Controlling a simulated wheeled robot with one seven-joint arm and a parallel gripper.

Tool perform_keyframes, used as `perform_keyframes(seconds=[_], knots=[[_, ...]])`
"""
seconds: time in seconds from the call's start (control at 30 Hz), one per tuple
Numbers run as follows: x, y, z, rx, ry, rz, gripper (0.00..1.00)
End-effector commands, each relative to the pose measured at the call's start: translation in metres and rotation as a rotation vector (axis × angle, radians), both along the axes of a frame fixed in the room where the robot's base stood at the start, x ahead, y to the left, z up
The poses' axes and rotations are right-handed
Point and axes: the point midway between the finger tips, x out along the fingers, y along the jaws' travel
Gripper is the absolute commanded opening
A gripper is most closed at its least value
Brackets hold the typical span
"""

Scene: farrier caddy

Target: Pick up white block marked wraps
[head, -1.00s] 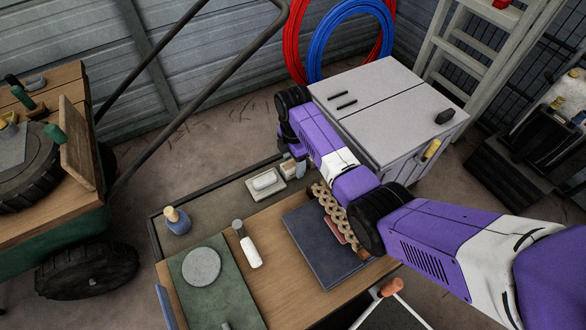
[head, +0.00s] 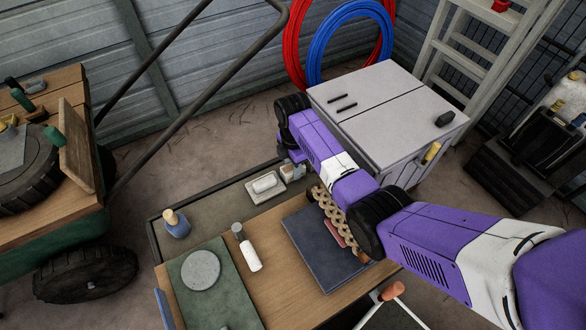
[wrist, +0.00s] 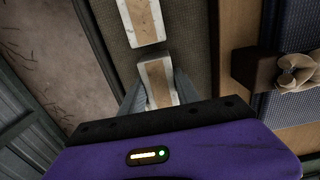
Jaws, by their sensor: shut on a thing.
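A small white block with a tan band (wrist: 157,80) sits between the two fingers of my gripper (wrist: 158,96) in the wrist view, and the fingers are shut on it. No marking can be read on it. In the head view the pale block (head: 287,172) shows beside the end of my arm, at the back of the trolley top; my fingers are partly hidden there by the arm. A similar white and tan piece (wrist: 140,20) lies just ahead of the held block, apart from it. I cannot tell whether the held block is clear of the surface.
A blue mat (head: 318,245), a white-handled tool (head: 248,250), a blue bottle (head: 176,224) and a green mat (head: 225,300) share the trolley. A grey cabinet (head: 385,105) stands close behind my arm.

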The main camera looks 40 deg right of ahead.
Motion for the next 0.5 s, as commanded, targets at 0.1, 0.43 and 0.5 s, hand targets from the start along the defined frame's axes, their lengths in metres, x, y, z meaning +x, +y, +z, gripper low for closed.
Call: perform_keyframes(seconds=[0.1, 0.43, 0.5], knots=[[0.000, 0.000, 0.005, 0.000, -0.001, 0.000, 0.00], [0.002, -0.001, 0.057, -0.001, -0.006, 0.000, 0.00], [0.002, -0.001, 0.076, -0.001, -0.006, 0.000, 0.00]])
